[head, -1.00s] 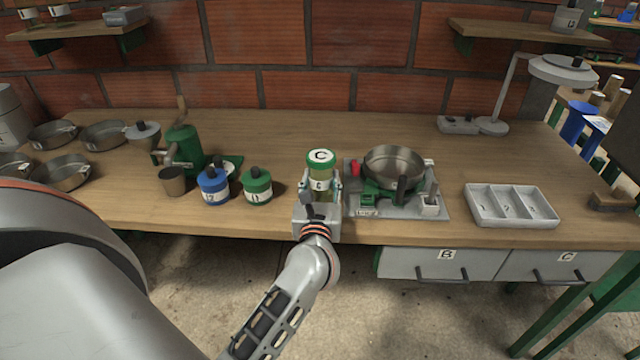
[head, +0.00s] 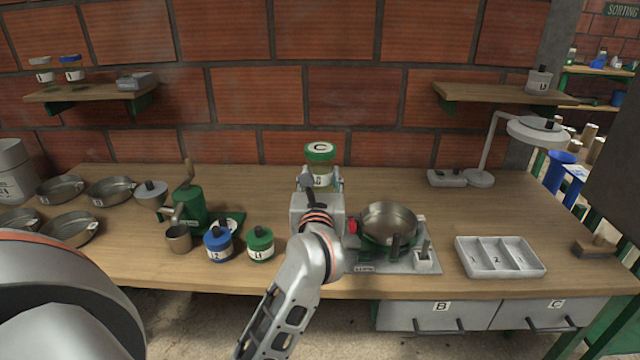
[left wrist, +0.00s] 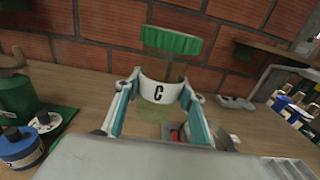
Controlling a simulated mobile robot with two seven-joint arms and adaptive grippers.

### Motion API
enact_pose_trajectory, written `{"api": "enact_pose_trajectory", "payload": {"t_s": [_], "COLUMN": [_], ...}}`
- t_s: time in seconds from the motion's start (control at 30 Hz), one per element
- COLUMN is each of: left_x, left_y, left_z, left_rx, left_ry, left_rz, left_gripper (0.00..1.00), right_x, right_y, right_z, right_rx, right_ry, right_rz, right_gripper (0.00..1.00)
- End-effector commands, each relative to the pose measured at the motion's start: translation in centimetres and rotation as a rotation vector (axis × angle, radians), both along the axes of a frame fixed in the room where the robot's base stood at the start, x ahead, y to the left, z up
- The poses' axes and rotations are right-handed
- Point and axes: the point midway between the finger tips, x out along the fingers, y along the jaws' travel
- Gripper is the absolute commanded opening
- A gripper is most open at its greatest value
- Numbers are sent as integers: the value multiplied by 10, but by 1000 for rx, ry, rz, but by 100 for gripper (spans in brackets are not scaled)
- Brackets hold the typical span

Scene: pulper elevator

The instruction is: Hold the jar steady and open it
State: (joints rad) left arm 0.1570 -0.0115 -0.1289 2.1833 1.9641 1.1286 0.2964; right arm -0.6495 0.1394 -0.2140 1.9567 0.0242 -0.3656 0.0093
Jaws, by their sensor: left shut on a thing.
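The jar (head: 321,180) is clear with a green lid (head: 320,151) and a white label marked C. My left gripper (head: 320,181) is shut on the jar's body and holds it upright, raised above the bench. In the left wrist view the jar (left wrist: 160,92) stands between the two fingers (left wrist: 158,108), with its green lid (left wrist: 171,40) on top, clear of the fingers. The jar's lower part is partly hidden by the gripper. My right gripper is not in view.
A metal pan on a green stand (head: 389,222) is close right of my left arm. A blue-lidded pot (head: 218,245) and a green-lidded pot (head: 261,244) stand to the left. A divided white tray (head: 500,257) is at right. The bench behind the jar is clear.

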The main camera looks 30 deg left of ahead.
Motion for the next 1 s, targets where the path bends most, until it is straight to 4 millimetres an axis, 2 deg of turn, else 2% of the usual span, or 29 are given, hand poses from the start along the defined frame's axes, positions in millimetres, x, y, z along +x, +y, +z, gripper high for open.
{"api": "enact_pose_trajectory", "payload": {"t_s": [0.17, 0.2, 0.33, 0.37, 0.63, 0.77, 0.87, 1.0], "left_x": [0, 0, 0, 0, 0, -6, -17, -43], "left_y": [0, 0, 0, 0, 0, -3, -12, -35], "left_z": [1, 1, 0, 0, 0, -7, -20, -48], "left_rx": [1, 1, 1, 1, 1, 3, 6, 8], "left_ry": [-1, -2, -2, -2, 0, 2, 5, 10], "left_rz": [0, 0, 0, 0, 0, -17, -58, -163], "left_gripper": [14, 36, 3, 0, 0, 0, 0, 0], "right_x": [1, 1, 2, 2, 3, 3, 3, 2], "right_y": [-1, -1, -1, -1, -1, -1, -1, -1], "right_z": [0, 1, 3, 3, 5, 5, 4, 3], "right_rx": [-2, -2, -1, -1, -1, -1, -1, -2], "right_ry": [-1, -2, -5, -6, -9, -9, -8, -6], "right_rz": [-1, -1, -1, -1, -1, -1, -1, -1], "right_gripper": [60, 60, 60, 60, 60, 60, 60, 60]}}
